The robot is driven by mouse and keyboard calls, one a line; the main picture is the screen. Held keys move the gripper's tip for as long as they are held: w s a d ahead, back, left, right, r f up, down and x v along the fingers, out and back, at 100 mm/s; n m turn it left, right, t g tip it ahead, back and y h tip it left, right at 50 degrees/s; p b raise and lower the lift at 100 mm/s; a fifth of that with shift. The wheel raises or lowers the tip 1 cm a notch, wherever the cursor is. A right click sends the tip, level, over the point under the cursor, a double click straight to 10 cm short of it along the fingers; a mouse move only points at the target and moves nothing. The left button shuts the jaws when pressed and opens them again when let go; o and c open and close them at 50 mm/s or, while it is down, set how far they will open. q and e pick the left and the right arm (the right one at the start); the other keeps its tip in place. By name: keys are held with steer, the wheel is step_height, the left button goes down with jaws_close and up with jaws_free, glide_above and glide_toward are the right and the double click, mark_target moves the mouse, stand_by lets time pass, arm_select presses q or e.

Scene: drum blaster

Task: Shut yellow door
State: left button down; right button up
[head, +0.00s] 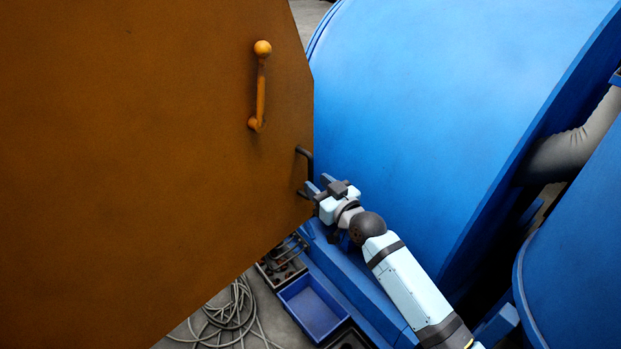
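The yellow door (130,150), a large orange-yellow panel, fills the left of the head view and stands open in front of the blue drum. It has a yellow lever handle (259,90) with a round knob, and a black bar handle (309,161) near its right edge. My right gripper (318,184) is at the lower end of the black handle, its two blue fingertips apart. I cannot tell whether they touch the handle or the door. My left gripper is out of view.
The big blue drum (430,90) fills the middle and right, with a grey hose (570,145) beside it. Below the door are a blue bin (313,306), a dark crate (281,264) and coiled grey cable (232,318) on the floor.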

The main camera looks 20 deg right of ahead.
mark_target(312, 180)
steer(key=shift+x, duration=1.75)
jaws_close()
steer(key=shift+w, duration=0.1)
